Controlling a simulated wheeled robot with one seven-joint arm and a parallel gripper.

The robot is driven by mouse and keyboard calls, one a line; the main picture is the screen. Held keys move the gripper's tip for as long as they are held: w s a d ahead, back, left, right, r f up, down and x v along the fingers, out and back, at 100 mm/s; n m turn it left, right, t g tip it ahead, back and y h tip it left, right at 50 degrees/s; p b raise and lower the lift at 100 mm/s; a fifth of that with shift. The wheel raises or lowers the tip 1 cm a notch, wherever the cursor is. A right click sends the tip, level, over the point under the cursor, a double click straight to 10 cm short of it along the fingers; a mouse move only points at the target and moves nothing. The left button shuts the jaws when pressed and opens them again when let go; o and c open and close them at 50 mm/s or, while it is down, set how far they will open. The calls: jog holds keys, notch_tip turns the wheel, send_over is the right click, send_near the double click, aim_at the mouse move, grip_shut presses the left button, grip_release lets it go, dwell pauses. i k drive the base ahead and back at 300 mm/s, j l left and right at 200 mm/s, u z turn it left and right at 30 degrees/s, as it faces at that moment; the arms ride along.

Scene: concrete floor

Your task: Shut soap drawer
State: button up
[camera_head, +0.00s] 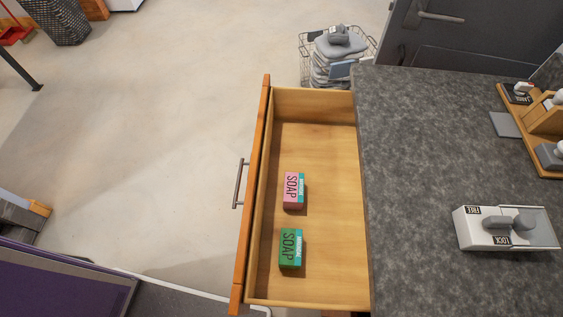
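The soap drawer (325,145) is pulled out to the left from under a dark grey countertop (415,150). Its wooden front (257,150) carries a metal bar handle (239,184) on the outer side. Inside lie a pink soap box (293,191) and, nearer the bottom of the picture, a green soap box (290,249). The two boxes are apart from each other. My gripper is not in view.
A wire basket (309,45) with grey folded items stands beyond the drawer. A white device with a grey knob (505,229) and a wooden organizer (543,120) sit on the countertop. The floor (140,130) left of the drawer is clear. A purple panel (55,280) is at lower left.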

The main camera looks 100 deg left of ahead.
aim_at(312, 132)
jog(key=k+u, duration=0.1)
jog(key=u, duration=0.3)
jog(key=k+l+u, duration=0.1)
jog(key=u, duration=0.35)
jog(key=k+u, duration=0.1)
jog(key=u, duration=0.3)
jog(key=k+u, duration=0.1)
jog(key=u, duration=0.35)
jog(key=k+j, duration=0.4)
jog(key=i+u, duration=0.35)
jog(key=i, duration=0.15)
